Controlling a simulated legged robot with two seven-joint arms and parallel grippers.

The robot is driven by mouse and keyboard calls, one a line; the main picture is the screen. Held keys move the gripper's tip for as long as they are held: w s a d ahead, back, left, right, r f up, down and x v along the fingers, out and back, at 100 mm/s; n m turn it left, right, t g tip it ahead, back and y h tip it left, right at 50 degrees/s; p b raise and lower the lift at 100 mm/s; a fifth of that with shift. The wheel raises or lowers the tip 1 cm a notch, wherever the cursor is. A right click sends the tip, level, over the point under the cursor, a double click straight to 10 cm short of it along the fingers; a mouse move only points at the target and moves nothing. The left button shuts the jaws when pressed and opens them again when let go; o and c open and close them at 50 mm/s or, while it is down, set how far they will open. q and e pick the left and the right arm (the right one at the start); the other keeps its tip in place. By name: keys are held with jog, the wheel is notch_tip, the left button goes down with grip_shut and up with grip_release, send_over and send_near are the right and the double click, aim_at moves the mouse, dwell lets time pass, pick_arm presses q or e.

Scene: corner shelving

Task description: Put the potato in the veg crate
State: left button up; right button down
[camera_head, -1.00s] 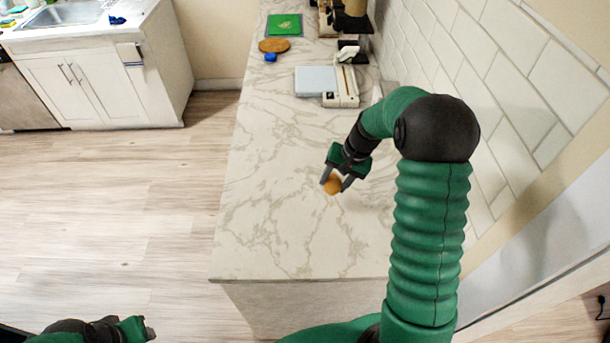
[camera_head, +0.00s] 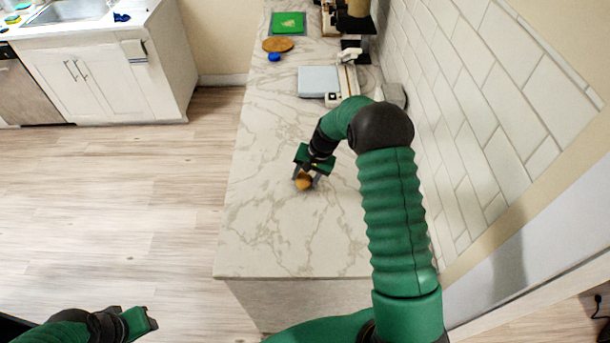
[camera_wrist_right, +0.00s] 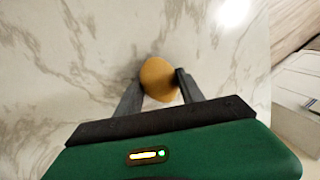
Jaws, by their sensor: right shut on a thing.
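The potato (camera_head: 303,184) is a small orange-brown lump over the marble counter in the head view. My right gripper (camera_head: 305,177) is shut on it, with a finger on each side. In the right wrist view the potato (camera_wrist_right: 158,79) sits between the fingertips of the right gripper (camera_wrist_right: 157,84). I cannot tell how high it is above the counter. My left gripper (camera_head: 150,320) is at the bottom left of the head view, over the floor, and its fingers are too unclear to judge. I see no veg crate in these frames.
The marble counter (camera_head: 270,235) is clear around the right gripper. Farther back are a grey-white scale-like device (camera_head: 320,81), a blue item (camera_head: 274,57), a round wooden board (camera_head: 278,44) and a green mat (camera_head: 288,23). A tiled wall (camera_head: 480,110) bounds the right side.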

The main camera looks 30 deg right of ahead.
jog(key=c, duration=0.8)
grip_release()
jog(key=shift+d, duration=0.2)
jog(key=shift+c, duration=0.2)
jog(key=shift+o, duration=0.6)
jog(key=shift+a, duration=0.15)
